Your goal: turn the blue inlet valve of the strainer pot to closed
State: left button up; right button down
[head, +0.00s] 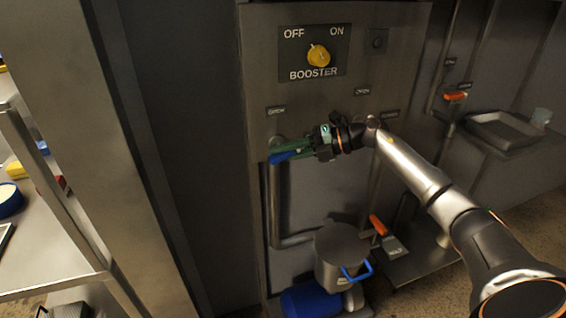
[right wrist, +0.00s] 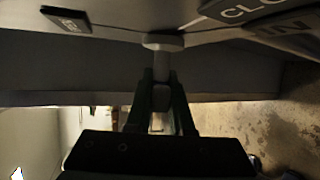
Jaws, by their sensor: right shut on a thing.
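The blue inlet valve lever (head: 283,157) sits at the upper end of a grey pipe (head: 274,205) on the steel panel. The pipe runs down toward the lidded strainer pot (head: 341,246). My right gripper (head: 284,149) reaches in from the right, its green fingers shut on the lever, which lies roughly sideways and slightly tilted. In the right wrist view its fingers (right wrist: 162,82) close around a grey-looking shaft or handle (right wrist: 161,66); its colour is dark there. The fingers partly hide the lever. My left gripper is not in view.
A yellow booster knob (head: 318,55) is above on the panel. Orange levers are at lower right (head: 378,225) and upper right (head: 455,96). The pot has a small blue handle (head: 357,272). A blue container (head: 309,300) is below. A steel post (head: 135,130) stands left.

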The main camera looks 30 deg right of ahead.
jog(key=shift+d+f+t+y+b, duration=0.1)
jog(key=shift+f+t+y+b, duration=0.15)
jog(key=shift+t+y+b, duration=0.35)
jog(key=shift+r+m+y+b, duration=0.1)
jog(key=shift+m+y+b, duration=0.3)
jog(key=shift+y+b, duration=0.15)
jog(key=shift+r+t+y+b, duration=0.1)
jog(key=shift+t+y+b, duration=0.15)
jog(key=shift+t+b, duration=0.1)
jog(key=shift+r+m, duration=0.1)
jog(key=shift+m, duration=0.2)
jog(key=c, duration=0.8)
grip_release()
